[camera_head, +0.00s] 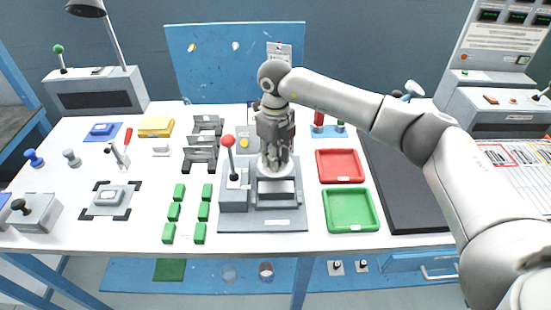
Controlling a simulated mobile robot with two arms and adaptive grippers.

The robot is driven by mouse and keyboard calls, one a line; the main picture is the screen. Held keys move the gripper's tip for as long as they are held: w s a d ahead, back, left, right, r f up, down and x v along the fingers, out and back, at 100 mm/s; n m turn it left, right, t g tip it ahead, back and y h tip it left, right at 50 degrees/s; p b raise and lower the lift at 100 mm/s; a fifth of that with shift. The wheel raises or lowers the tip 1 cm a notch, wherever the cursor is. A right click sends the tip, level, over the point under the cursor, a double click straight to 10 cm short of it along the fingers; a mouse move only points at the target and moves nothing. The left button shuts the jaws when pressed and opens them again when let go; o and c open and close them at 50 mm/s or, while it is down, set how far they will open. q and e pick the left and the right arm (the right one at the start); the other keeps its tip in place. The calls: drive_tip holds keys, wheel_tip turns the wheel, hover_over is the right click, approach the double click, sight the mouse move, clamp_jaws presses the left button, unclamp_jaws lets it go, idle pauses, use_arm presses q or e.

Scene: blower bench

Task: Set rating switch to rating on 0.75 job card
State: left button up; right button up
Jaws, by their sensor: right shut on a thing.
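My right gripper (277,170) points down over the grey bench fixture (263,224) in the middle of the table. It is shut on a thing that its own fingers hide. I cannot make out the rating switch for certain; the gripper and wrist cover part of the fixture and what stands behind it. A light grey box with a yellow part (245,143) shows just left of the gripper. Cards with red and dark borders (497,155) lie at the far right; their print is too small to read. My left gripper is not in view.
A red-knobbed lever (228,142) stands close left of the gripper. Green blocks (174,211) lie in two rows further left. A red tray (340,166) and a green tray (351,210) are to the right, near my right arm. A blue board (215,75) stands behind.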

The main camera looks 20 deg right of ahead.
drive_tip(key=shift+n, duration=0.4)
drive_tip(key=shift+r, duration=0.1)
drive_tip(key=o, duration=1.1)
drive_tip(key=shift+c, duration=0.2)
